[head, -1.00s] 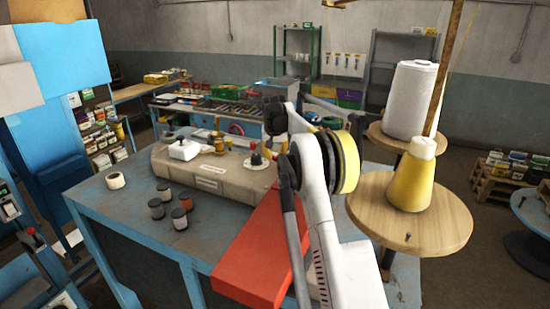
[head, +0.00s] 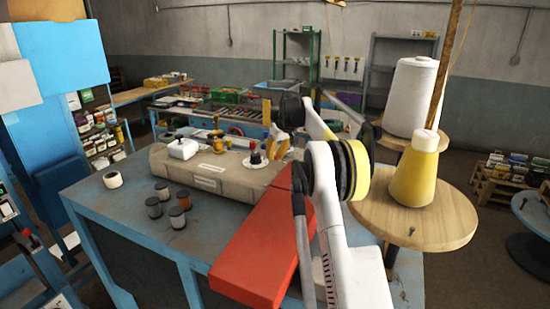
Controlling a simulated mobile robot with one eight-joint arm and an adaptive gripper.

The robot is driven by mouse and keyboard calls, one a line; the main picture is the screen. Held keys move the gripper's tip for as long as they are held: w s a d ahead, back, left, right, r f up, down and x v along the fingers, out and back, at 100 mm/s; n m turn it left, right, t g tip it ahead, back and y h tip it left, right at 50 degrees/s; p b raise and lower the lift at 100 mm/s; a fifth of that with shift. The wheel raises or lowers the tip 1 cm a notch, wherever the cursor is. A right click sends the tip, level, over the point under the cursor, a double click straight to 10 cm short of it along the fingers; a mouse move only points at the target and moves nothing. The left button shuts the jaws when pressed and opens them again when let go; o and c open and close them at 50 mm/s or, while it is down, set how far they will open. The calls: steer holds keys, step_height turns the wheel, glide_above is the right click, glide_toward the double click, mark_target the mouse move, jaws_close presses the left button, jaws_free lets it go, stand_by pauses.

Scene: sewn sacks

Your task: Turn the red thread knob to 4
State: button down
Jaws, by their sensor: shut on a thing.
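The red thread knob (head: 255,158) stands on a round white dial on top of the long beige machine housing (head: 205,182). It is small and dark with a reddish top, and the dial's numbers are too small to read. My gripper (head: 268,149) is at the knob's right side, at the end of my white and black arm, and is shut on it. The fingertips are tiny in this view, and the arm's dark wrist part hides some of the area behind. Orange and yellow knobs (head: 218,143) stand further left on the housing.
A red slab (head: 255,250) lies on the blue table (head: 110,205) in front of the housing. Several dark spools (head: 162,192) and a white roll (head: 112,180) stand at left. A wooden spool stand (head: 440,230) with yellow (head: 413,175) and white cones (head: 410,95) is close on the right.

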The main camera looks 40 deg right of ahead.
steer(key=shift+n, duration=0.6)
steer(key=shift+y, duration=0.3)
steer(key=c, duration=1.3)
jaws_free()
steer(key=shift+o, duration=0.2)
steer(key=shift+r, duration=0.1)
steer(key=v, duration=1.2)
steer(key=shift+w, duration=0.1)
